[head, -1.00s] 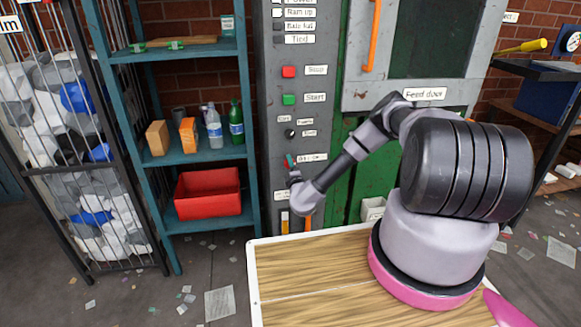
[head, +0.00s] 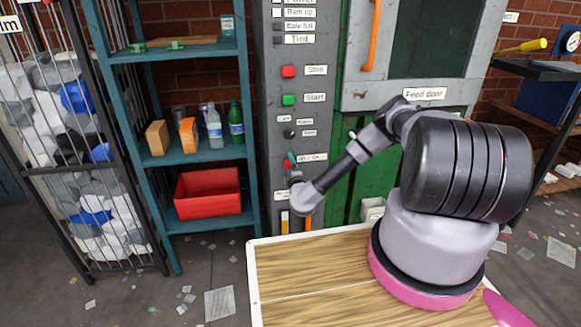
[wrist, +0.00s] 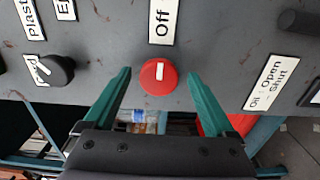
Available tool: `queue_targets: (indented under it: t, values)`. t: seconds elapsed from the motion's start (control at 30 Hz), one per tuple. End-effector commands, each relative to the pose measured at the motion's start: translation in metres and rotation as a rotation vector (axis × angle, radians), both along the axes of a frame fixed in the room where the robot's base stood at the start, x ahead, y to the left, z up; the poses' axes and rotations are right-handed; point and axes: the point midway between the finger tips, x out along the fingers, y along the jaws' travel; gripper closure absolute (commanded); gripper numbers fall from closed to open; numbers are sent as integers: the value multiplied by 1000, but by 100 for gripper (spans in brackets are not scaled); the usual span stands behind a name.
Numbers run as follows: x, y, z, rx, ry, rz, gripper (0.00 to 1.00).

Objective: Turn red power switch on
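The red power switch (wrist: 159,84) is a round red knob on the grey control panel in the wrist view. It has a short white mark on its face, on the side towards the "Off" label (wrist: 163,22). My gripper (wrist: 160,76) is open, with one teal finger on each side of the knob. A gap shows between each finger and the knob.
A black knob (wrist: 55,71) and an "Open/Shut" label (wrist: 271,83) flank the switch. The grey panel (head: 270,120) also carries a red stop button (head: 289,71) and a green start button (head: 289,99). A blue shelf (head: 250,190) with bottles and a red bin (head: 207,194) stands left.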

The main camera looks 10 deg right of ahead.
Motion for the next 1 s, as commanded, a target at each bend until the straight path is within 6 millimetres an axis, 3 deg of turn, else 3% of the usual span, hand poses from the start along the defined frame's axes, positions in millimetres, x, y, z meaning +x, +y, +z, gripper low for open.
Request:
queue_targets:
  t: [0.37, 0.8, 1.0]
  values:
    - [-7, 0, 0, 0, 0, 1, 11]
    - [-88, 0, 0, 2, 2, 1, 11]
    - [-106, 0, 0, 1, 1, -1, 11]
